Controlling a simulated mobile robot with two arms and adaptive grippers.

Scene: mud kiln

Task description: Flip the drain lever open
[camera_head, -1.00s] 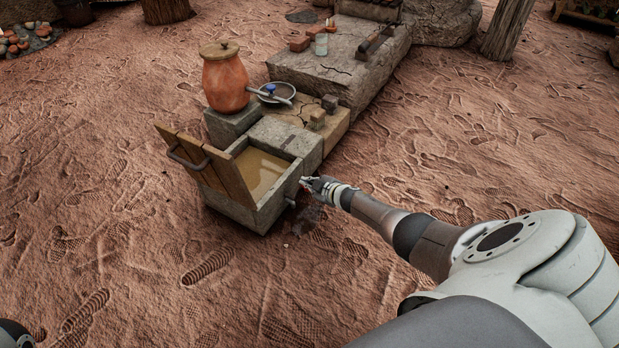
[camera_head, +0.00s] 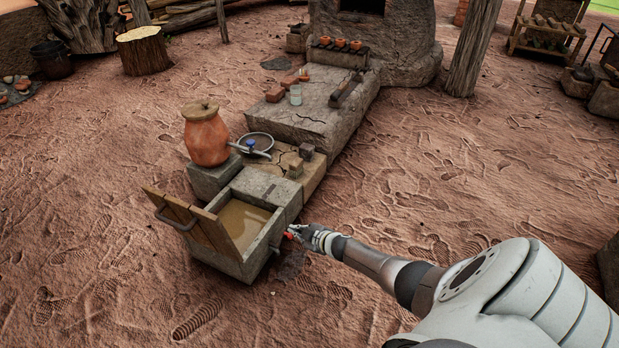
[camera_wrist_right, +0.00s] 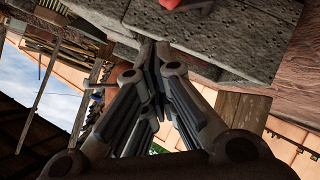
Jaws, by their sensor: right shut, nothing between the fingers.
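The stone basin (camera_head: 229,266) holds brownish water, and its wooden lid (camera_head: 202,228) stands tilted open on the left. A small pipe (camera_head: 275,250) sticks out of the basin's right side. A small red part (camera_head: 289,235), likely the drain lever, shows just at the tip of my right gripper (camera_head: 294,230). A red piece (camera_wrist_right: 183,4) also shows at the top edge of the right wrist view, against grey stone, beyond the fingertips. My right gripper is shut and empty beside the basin's right wall. Whether it touches the lever cannot be told. My left gripper is out of view.
A clay jar (camera_head: 206,139) stands on a stone block behind the basin, with a round pan (camera_head: 257,143) beside it. A long stone slab (camera_head: 314,120) with bricks and a glass runs toward the kiln (camera_head: 385,40). The sandy ground right of the basin is clear.

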